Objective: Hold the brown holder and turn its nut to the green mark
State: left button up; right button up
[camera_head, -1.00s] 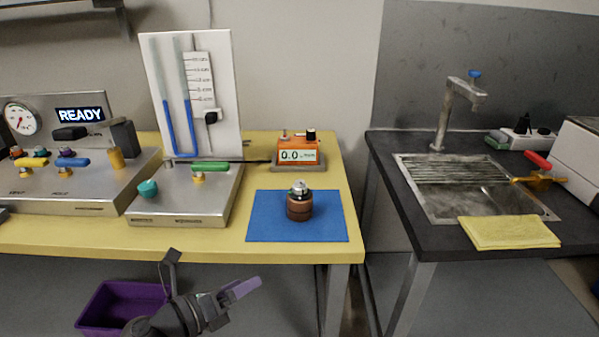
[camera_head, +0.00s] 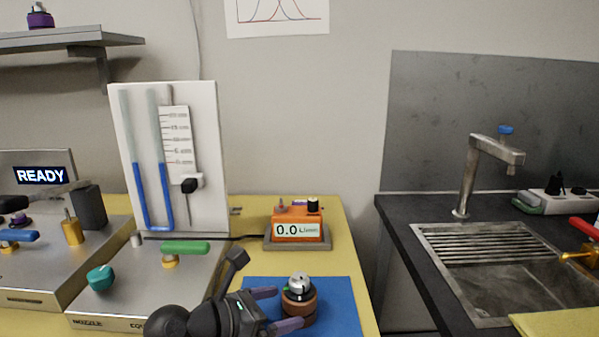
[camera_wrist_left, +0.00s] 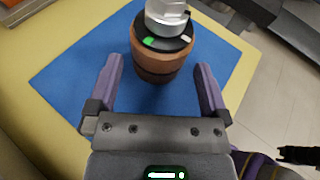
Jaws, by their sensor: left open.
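The brown holder (camera_head: 298,309) stands upright on the blue mat (camera_head: 340,298). It carries a black collar and a silver nut (camera_head: 299,283) on top. In the left wrist view the brown holder (camera_wrist_left: 158,65) sits ahead of my jaws, and its black collar shows a green mark (camera_wrist_left: 149,41) and a white mark near the silver nut (camera_wrist_left: 166,14). My left gripper (camera_head: 283,308) is open, with its purple fingers pointing at the holder from the left. In the left wrist view the left gripper (camera_wrist_left: 158,90) has one finger to each side, not closed on the holder. My right gripper is not in view.
An orange meter (camera_head: 298,229) reading 0.0 stands behind the mat. A panel with a green-handled valve (camera_head: 185,247) and a blue-tube manometer (camera_head: 165,160) are at left. A sink (camera_head: 480,270) with a tap is at right, across a gap.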

aim_at(285, 305)
pick_arm(q)
jog(key=shift+b+x, duration=0.5)
jog(key=shift+x, duration=1.25)
grip_shut()
